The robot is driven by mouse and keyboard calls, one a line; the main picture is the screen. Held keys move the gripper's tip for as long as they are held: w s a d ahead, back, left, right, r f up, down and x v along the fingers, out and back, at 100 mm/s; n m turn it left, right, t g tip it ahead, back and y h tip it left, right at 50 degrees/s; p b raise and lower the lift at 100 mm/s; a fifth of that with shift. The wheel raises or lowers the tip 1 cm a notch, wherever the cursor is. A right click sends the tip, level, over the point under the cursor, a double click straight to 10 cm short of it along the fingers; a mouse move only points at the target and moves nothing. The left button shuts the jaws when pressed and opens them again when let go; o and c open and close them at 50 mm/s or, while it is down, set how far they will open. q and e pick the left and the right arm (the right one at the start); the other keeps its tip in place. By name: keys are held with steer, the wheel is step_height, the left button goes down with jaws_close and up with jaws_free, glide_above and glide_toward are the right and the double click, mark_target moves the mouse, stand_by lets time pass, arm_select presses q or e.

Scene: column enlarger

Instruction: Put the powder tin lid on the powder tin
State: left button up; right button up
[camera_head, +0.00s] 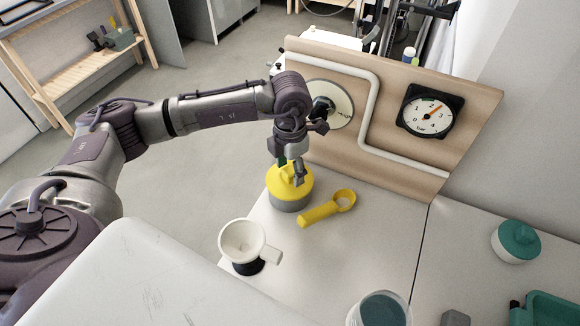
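A yellow lid (283,181), which looks like the powder tin lid, sits on top of a short grey round tin (291,204) near the table's back left edge. The lid looks level, but whether it is fully seated is too small to tell. My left gripper (291,171) points down at the top of the lid, with its fingers around the middle. The fingers hide part of the lid's top, and I cannot tell whether they are closed on it. My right gripper is not in view.
A white funnel cup (243,242) stands in front. A wooden panel with a gauge (430,111) rises behind. A teal-lidded jar (516,241) stands right. The table's middle is clear.

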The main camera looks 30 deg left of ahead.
arm_select(q)
steer(key=shift+r, duration=0.1)
stand_by(0.6)
steer(key=shift+r+p, duration=2.1)
steer(key=shift+r, duration=1.8)
